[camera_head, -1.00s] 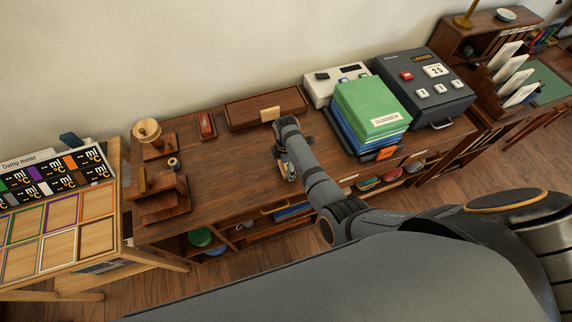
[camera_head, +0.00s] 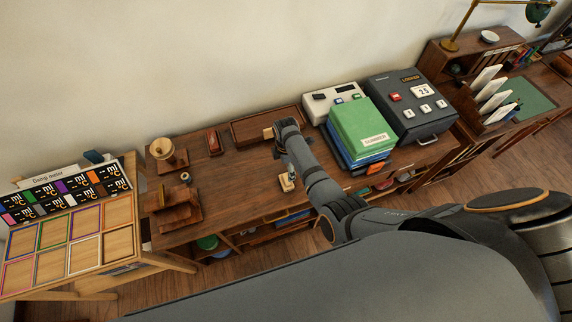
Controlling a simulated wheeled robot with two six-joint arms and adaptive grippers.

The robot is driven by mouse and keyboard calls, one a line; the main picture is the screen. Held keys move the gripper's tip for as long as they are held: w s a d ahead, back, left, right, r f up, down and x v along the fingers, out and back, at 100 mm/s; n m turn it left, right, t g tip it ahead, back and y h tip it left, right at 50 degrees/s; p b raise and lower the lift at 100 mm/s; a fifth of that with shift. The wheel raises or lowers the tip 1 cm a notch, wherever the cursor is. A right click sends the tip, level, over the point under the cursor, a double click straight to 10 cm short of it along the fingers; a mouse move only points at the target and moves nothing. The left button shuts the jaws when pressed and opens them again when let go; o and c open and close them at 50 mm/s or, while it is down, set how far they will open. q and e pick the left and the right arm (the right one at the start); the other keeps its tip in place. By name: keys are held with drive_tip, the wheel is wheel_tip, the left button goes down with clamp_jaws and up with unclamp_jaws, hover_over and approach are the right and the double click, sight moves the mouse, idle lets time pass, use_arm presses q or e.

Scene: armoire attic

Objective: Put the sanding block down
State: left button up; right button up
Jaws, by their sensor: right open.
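A small cream-coloured block, which looks like the sanding block (camera_head: 287,183), lies on the wooden desk (camera_head: 240,180) near its front edge, just left of my right forearm. My right gripper (camera_head: 281,154) points down over the desk, just behind the block in the picture. It is open and looks clear of the block, though its fingertips are small and partly hidden by my wrist. My left gripper is not in view.
A shallow wooden tray (camera_head: 245,130) and a red-brown block (camera_head: 214,142) lie at the back. Green and blue folders (camera_head: 362,125) and a grey calendar machine (camera_head: 408,105) stand to the right. Wooden stands (camera_head: 175,205) are at the left. The desk's middle is clear.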

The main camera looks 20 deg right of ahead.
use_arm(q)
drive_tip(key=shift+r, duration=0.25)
use_arm(e)
drive_tip(key=shift+r, duration=0.2)
